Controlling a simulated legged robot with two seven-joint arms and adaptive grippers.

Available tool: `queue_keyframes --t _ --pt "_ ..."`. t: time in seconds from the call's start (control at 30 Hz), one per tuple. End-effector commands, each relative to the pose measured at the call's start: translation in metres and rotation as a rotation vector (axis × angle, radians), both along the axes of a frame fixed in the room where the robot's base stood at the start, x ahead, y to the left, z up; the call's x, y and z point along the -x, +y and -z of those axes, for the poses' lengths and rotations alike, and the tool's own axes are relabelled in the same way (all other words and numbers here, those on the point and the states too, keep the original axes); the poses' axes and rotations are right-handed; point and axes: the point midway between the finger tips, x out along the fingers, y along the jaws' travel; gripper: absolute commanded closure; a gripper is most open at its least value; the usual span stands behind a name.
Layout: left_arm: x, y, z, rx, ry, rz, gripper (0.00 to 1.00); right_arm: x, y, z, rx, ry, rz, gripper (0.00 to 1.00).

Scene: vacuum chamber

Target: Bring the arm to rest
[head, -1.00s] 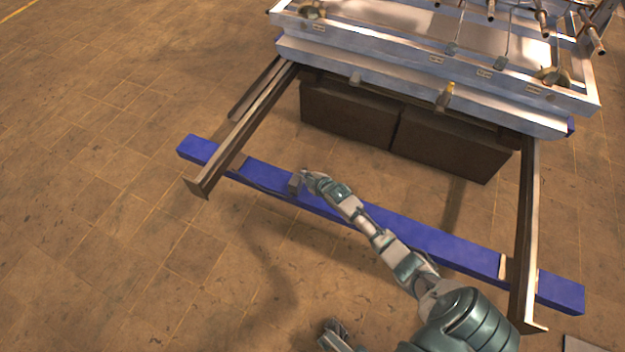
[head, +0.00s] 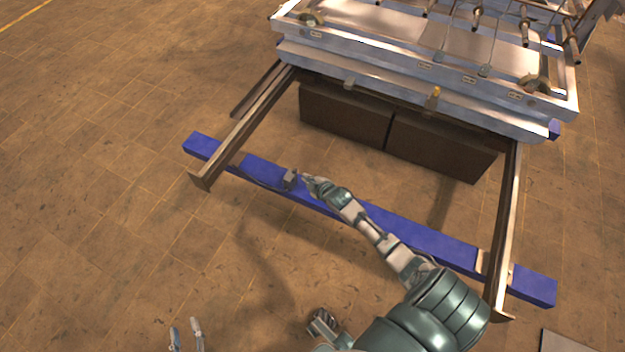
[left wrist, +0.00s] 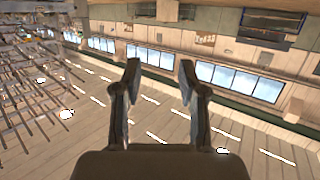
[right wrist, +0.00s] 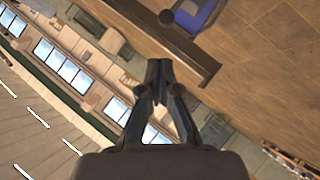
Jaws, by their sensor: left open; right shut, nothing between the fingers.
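My right arm reaches from the lower right of the head view toward the blue beam. Its gripper (head: 307,181) is shut and empty, just right of a small grey block (head: 290,179) on the blue beam (head: 400,230). A small gap seems to part them. In the right wrist view the right fingertips (right wrist: 158,70) meet, with a dark bar and part of the blue beam (right wrist: 208,10) beyond. My left gripper (head: 186,334) shows at the bottom left of the head view, over bare floor. In the left wrist view its fingers (left wrist: 160,75) are apart with nothing between them.
A metal chamber frame (head: 400,75) with rods stands at the back, dark boxes (head: 345,113) beneath it. Metal rails (head: 245,125) run forward on both sides, (head: 508,220) being on the right rail. The tiled floor at the left is clear.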

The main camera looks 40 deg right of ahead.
Motion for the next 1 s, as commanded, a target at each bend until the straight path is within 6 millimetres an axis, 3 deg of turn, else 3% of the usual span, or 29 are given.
queue_keyframes --t 0.23,0.8,0.87,0.97,1.0 --pt "0.007 0.006 0.014 -0.025 0.093 -0.003 0.58 0.01 0.003 -0.007 0.001 0.0 -0.001 1.0" --pt "0.007 0.004 0.014 -0.026 0.095 -0.002 0.58 0.011 0.003 -0.006 -0.003 0.0 -0.001 1.0" --pt "0.007 0.005 0.014 -0.026 0.095 -0.002 0.58 0.015 0.012 -0.005 -0.016 -0.001 -0.007 1.0" --pt "0.007 0.005 0.014 -0.025 0.095 -0.002 0.58 0.033 0.049 -0.003 -0.073 -0.009 -0.029 1.0" --pt "0.007 0.005 0.014 -0.025 0.095 -0.002 0.58 0.044 0.071 -0.004 -0.113 -0.015 -0.039 1.0"
